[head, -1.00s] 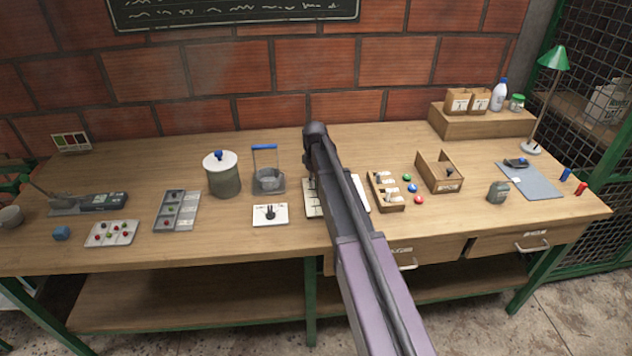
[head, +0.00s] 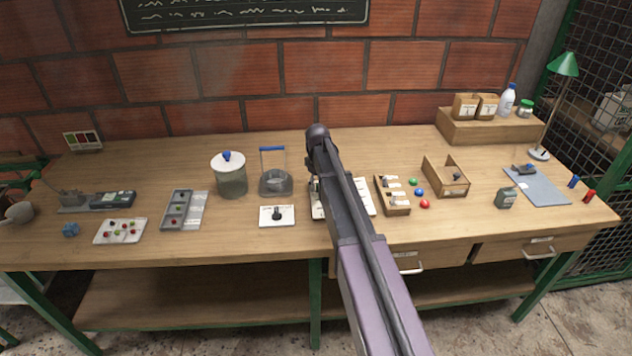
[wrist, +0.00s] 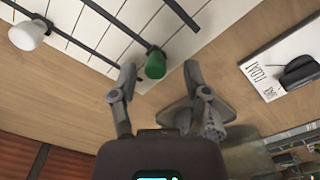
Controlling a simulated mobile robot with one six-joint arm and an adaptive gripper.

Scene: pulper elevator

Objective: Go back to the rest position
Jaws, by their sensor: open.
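My gripper (wrist: 157,88) shows in the wrist view with its two fingers spread and nothing between them. A green knob (wrist: 156,63) on a white slotted panel (wrist: 120,25) lies just beyond the fingertips; I cannot tell whether they touch it. In the head view my arm reaches over the middle of the workbench (head: 130,255) and hides the gripper and most of that panel (head: 317,210).
A lidded jar (head: 230,178), a blue-handled container (head: 275,182) and a white switch card (head: 277,216) stand left of my arm. A slotted wooden box (head: 393,208), coloured balls (head: 419,192) and an open wooden tray (head: 458,190) stand right of it.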

